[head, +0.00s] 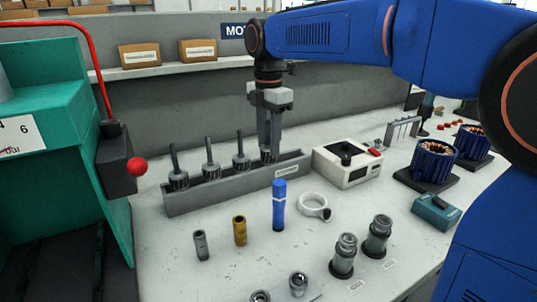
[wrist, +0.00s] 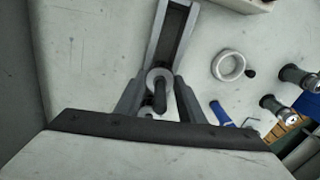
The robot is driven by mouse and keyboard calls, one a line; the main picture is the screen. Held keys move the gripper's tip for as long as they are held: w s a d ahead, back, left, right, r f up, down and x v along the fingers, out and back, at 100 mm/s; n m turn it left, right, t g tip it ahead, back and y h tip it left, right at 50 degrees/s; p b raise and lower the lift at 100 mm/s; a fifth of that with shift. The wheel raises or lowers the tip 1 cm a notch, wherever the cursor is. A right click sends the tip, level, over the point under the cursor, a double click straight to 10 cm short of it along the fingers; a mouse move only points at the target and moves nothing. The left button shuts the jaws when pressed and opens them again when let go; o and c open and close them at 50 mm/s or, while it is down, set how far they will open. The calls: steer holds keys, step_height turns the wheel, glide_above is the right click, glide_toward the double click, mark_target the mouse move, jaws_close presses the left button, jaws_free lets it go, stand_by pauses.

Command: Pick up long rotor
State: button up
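My gripper (head: 269,150) points straight down over the right end of a long grey rotor tray (head: 230,186). A rotor (wrist: 159,95) stands upright between its fingers; in the wrist view its dark shaft points up at the camera above a pale round body. The fingers stand on either side of it, apart from the shaft, and look open. Contact with the body is hard to tell. Three other upright rotors with dark shafts stand in the tray: a left one (head: 178,172), a middle one (head: 210,165) and one nearest my gripper (head: 240,158).
A blue marker-like cylinder (head: 279,205), a white ring clamp (head: 314,206), a brass sleeve (head: 240,231) and a grey sleeve (head: 201,246) stand in front of the tray. A white box device (head: 347,163) is close on the right. A green machine (head: 60,150) is at left.

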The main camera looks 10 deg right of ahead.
mark_target(268, 121)
jaws_close()
steer(key=shift+r, duration=0.15)
steer(key=shift+r, duration=0.3)
step_height(268, 121, up, 9)
steer(key=shift+r, duration=0.1)
